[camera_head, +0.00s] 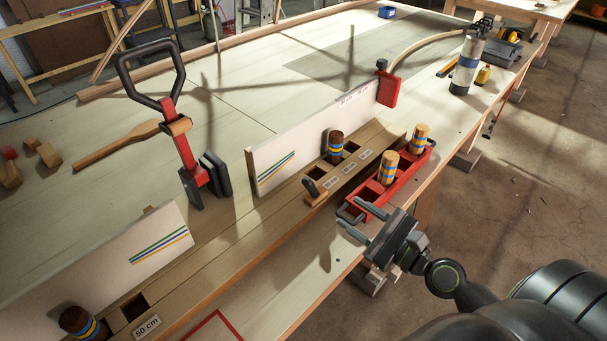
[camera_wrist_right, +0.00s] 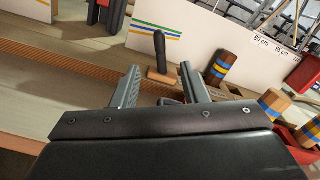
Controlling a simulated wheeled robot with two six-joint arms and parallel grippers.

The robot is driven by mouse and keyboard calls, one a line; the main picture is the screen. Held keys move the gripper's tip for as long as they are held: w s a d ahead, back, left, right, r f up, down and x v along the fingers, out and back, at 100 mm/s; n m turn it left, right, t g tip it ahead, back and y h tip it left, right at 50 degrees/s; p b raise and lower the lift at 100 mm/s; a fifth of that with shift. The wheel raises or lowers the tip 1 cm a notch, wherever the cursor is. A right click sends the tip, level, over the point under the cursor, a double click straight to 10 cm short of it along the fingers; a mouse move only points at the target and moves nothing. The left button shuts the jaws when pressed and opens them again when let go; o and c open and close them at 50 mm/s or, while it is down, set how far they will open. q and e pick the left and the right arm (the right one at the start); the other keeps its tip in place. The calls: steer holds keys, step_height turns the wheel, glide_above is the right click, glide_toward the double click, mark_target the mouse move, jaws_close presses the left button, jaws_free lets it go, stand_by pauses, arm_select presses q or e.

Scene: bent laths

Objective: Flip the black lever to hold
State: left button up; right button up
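In the right wrist view the lever (camera_wrist_right: 160,52) stands roughly upright, seen between and beyond my two fingertips. My right gripper (camera_head: 348,211) is open and empty, pointing toward the lever from its right, apart from it. Its fingers (camera_wrist_right: 160,70) are spread in the wrist view. I cannot read any hold marking near the lever. My left gripper is not in view.
A red tray (camera_head: 350,212) with striped wooden pegs (camera_head: 388,167) lies close beside my right gripper. A white board (camera_head: 300,140) stands behind the lever. A red clamp with a black loop handle (camera_head: 180,140) stands to the left. The bench front is mostly clear.

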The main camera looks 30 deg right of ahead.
mark_target(313, 187)
steer(key=p+x, duration=0.3)
steer(key=x, duration=1)
steer(key=shift+w+a, duration=0.15)
steer(key=shift+w, duration=0.2)
steer(key=shift+w+a, duration=0.2)
steer(key=shift+w, duration=0.35)
steer(key=shift+c, duration=0.4)
jaws_close()
